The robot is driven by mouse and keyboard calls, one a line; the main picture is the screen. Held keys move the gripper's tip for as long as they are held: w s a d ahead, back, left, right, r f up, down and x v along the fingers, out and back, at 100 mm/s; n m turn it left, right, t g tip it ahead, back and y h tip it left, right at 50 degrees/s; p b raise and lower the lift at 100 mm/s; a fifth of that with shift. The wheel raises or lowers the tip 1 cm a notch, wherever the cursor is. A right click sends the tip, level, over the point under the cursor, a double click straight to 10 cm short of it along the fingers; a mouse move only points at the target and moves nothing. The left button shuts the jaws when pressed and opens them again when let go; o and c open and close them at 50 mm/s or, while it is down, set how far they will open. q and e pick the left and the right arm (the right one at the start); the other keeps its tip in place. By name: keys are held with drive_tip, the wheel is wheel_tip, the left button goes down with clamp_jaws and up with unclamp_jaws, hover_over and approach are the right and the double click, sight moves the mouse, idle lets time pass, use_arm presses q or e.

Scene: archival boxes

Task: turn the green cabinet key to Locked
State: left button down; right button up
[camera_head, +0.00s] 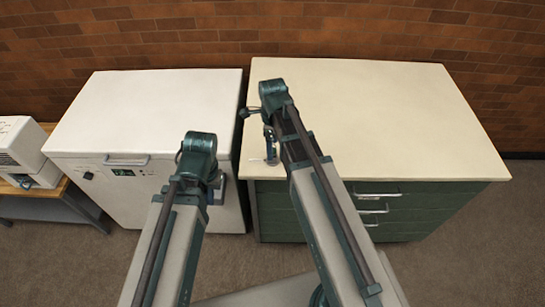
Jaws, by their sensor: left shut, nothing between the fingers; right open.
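The green cabinet (425,212) stands at the right under a broad cream top (385,115). Its front shows several drawers with metal handles. I cannot make out the key or a Locked marking; my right arm covers part of the cabinet's left front. My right gripper (271,158) points down at the left front edge of the cream top, open, with nothing seen in it. My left gripper (217,190) is shut and empty, lower and to the left, in front of the white unit's right side and partly hidden by its own wrist.
A white box-shaped unit (155,105) with a handle, knob and small display stands left of the cabinet, a narrow gap between them. A small white machine (20,150) sits on a low table at far left. A brick wall (300,30) closes the back. The cream top is bare.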

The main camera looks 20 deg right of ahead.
drive_tip(key=shift+r+p, duration=3.75)
drive_tip(key=shift+r, duration=0.25)
drive_tip(key=shift+s+a+f, duration=0.1)
drive_tip(key=s+a+f+n+b, duration=0.3)
drive_tip(key=s+a+n, duration=0.2)
drive_tip(key=n, duration=0.8)
drive_tip(key=s+a+f+n+h+b, duration=0.1)
drive_tip(key=s+a+f+n+b, duration=0.2)
drive_tip(key=s+n, duration=0.6)
drive_tip(key=a+n, duration=0.2)
drive_tip(key=n, duration=0.3)
drive_tip(key=shift+a+f+b, duration=0.15)
drive_tip(key=shift+f+b, duration=0.05)
drive_tip(key=shift+b, duration=0.15)
